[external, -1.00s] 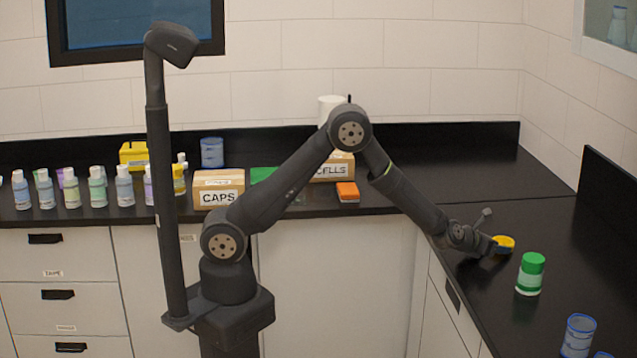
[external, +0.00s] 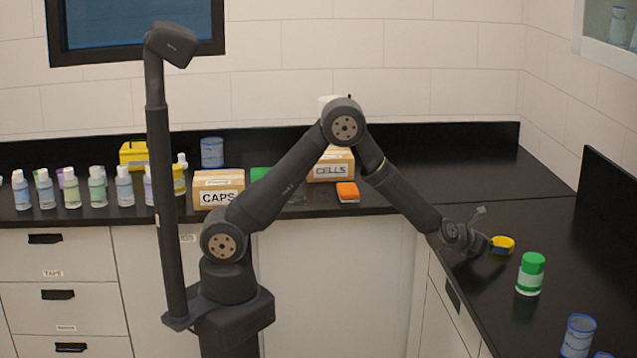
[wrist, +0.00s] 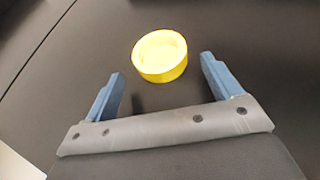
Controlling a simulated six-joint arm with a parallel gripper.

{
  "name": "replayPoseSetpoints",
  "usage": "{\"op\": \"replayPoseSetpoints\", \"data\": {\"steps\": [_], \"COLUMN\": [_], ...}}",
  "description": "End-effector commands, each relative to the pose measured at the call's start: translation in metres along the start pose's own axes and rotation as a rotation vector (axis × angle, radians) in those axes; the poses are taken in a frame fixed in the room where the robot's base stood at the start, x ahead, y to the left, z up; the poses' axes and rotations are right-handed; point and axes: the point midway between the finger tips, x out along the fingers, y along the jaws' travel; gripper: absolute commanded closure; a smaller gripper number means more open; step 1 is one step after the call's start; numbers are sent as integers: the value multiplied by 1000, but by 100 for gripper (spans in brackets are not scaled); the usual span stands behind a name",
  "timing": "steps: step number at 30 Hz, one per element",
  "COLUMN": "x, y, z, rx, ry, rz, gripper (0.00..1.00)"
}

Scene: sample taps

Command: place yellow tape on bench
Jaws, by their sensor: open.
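The yellow tape (external: 503,245) is a round roll on the black bench (external: 545,215) at the right. In the wrist view the yellow tape (wrist: 160,56) lies flat on the dark top, just beyond my fingertips. My gripper (external: 490,247) is beside the tape's left side in the external view. In the wrist view my gripper (wrist: 161,68) is open, with its two blue fingers apart and nothing held between them.
A white bottle with a green cap (external: 530,274) stands on the bench in front of the tape. A clear blue-rimmed container (external: 578,336) is nearer the front. The bench behind the tape is clear. Boxes and several bottles line the back counter.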

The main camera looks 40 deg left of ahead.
Motion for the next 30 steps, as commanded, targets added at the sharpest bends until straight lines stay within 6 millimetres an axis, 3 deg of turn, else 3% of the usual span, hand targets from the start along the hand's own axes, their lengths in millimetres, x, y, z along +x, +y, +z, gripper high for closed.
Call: {"op": "replayPoseSetpoints", "data": {"steps": [6,13,19,30], "x": [-47,-83,-95,-94], "y": [-1,-1,0,0], "z": [1,1,0,0], "rx": [0,-1,0,0], "ry": [-1,-1,0,0], "rz": [-2,-1,-1,0], "gripper": [17,17,17,17]}}
